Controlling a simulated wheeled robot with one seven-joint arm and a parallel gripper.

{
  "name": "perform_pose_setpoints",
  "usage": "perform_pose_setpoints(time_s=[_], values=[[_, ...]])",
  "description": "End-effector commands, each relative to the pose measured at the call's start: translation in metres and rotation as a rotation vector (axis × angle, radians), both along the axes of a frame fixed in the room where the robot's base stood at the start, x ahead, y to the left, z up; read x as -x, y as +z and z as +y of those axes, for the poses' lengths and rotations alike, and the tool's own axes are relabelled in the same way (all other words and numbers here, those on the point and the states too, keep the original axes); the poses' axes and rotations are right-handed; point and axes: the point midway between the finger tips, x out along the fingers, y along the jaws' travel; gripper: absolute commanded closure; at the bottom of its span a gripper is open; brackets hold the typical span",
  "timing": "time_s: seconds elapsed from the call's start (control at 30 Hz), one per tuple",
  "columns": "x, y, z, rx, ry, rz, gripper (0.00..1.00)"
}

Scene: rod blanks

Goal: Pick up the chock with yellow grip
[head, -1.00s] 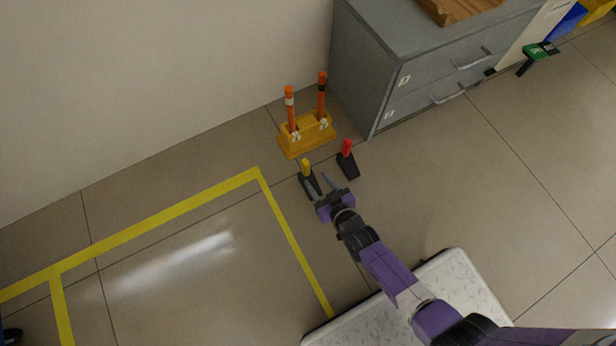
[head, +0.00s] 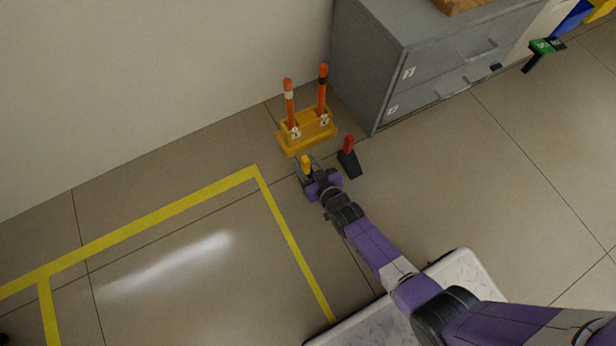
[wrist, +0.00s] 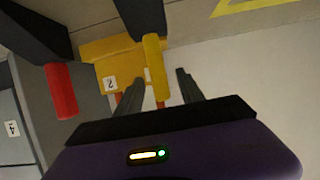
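The chock with yellow grip (head: 306,162) stands on the floor in front of the yellow stand, its dark body mostly hidden by my gripper in the head view. In the wrist view its yellow grip (wrist: 155,66) shows between my two fingers, nearer the left one, with its dark body (wrist: 142,18) above. My gripper (wrist: 165,88) is open, its fingers on either side of the grip. In the head view my gripper (head: 309,172) is at the chock. I cannot tell whether a finger touches the grip.
A second chock with a red grip (head: 348,146) stands just right of my gripper. Behind is a yellow stand (head: 292,149) with two orange posts. A grey drawer cabinet (head: 375,75) stands at the back right. Open floor with yellow tape (head: 150,219) lies left.

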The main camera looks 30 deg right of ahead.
Motion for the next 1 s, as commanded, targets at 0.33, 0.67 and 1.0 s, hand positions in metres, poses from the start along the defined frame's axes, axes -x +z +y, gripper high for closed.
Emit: perform_pose_setpoints(time_s=[0.33, 0.67, 1.0], values=[[0.0003, 0.0002, -0.0001, 0.0, 0.0, 0.0, 1.0], [0.0005, 0.0001, -0.0001, 0.0, 0.0, 0.0, 1.0], [0.0006, -0.0001, -0.0002, 0.0, 0.0, 0.0, 1.0]])
